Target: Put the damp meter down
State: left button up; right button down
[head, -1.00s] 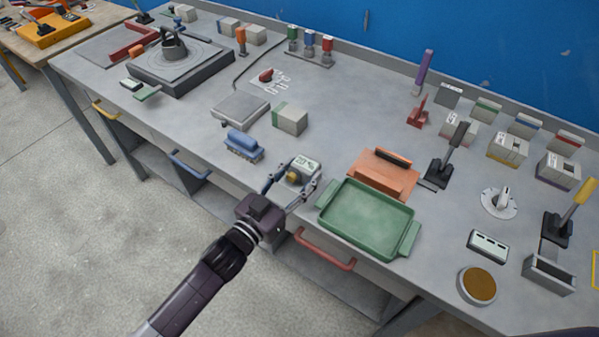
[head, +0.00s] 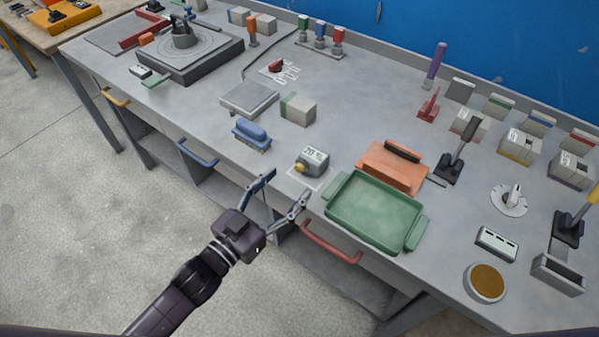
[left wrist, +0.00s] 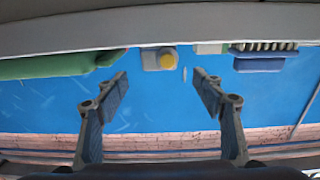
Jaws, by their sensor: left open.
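The damp meter (head: 313,162) is a small grey device with a pale display and a yellow knob. It stands on a light outlined patch (head: 307,178) near the bench's front edge, left of the green tray. My left gripper (head: 286,191) is open and empty, in front of the bench edge and apart from the meter. In the left wrist view the open fingers (left wrist: 163,84) frame empty space, and the meter (left wrist: 152,59) shows beyond them at the top, its yellow knob facing me. My right gripper is not in view.
The green tray (head: 373,208) lies close to the right of the meter, with an orange block (head: 392,170) behind it. A blue brush (head: 251,133) and a grey block (head: 298,108) stand to the left. A red drawer handle (head: 331,243) juts out below the front edge.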

pick_arm(q)
jog(key=shift+v, duration=1.85)
jog(key=w+a+f+n+g+y, duration=0.1)
jog(key=a+f+y, duration=0.15)
jog(key=f, duration=0.55)
jog(key=w+a+f+n+y, duration=0.15)
jog(key=a+f, duration=0.25)
jog(key=f, duration=0.5)
jog(key=s+a+f+n+g+y, duration=0.15)
jog(key=s+a+f, duration=0.3)
jog(key=f, duration=0.65)
jog(key=s+a+f+g+y, duration=0.3)
jog(key=s+a+f, duration=0.15)
jog(key=f, duration=0.55)
jog(key=s+f+g, duration=0.2)
jog(key=s+f, duration=0.3)
jog(key=s, duration=0.5)
jog(key=s+a+f+g+y, duration=0.1)
jog(key=s+f+g, duration=0.2)
jog(key=s+f, duration=0.3)
jog(key=s+a+f+n+g+y, duration=0.1)
jog(key=s+f+g, duration=0.2)
jog(key=s, duration=1.1)
notch_tip(320, 180, down, 4)
jog(key=shift+s+r, duration=0.25)
